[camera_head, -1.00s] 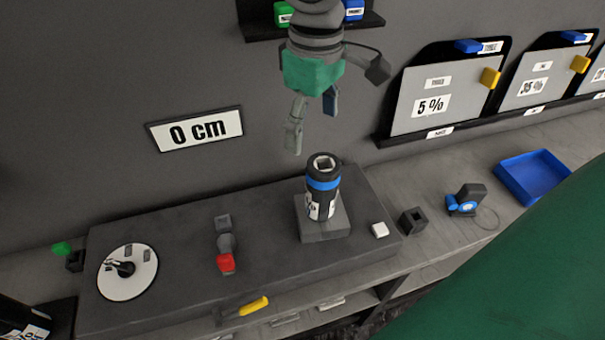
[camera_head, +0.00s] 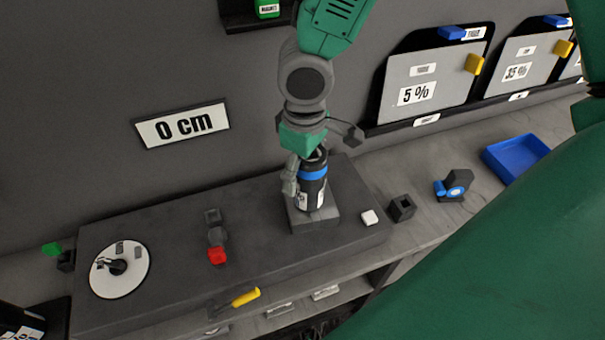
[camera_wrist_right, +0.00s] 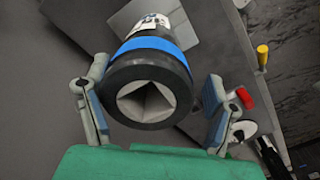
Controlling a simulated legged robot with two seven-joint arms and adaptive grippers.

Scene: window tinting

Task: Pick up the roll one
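The roll (camera_head: 313,186) is a black cylinder with a blue band and a white label. It stands upright on a square grey block on the machine. My right gripper (camera_head: 303,172) is lowered over its top from above. In the right wrist view the roll (camera_wrist_right: 150,85) sits between the two spread fingers of the gripper (camera_wrist_right: 152,100), with its square-holed end towards the palm. A gap shows on the right finger's side; the left finger is close to the roll, and contact is unclear. My left gripper is not in view.
The grey machine (camera_head: 160,232) carries a white dial disc (camera_head: 135,282) and a red knob (camera_head: 217,256). A white block (camera_head: 370,217), a black block (camera_head: 402,207), a blue device (camera_head: 452,188) and a blue tray (camera_head: 515,157) lie to the right. Film panels (camera_head: 425,90) stand behind.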

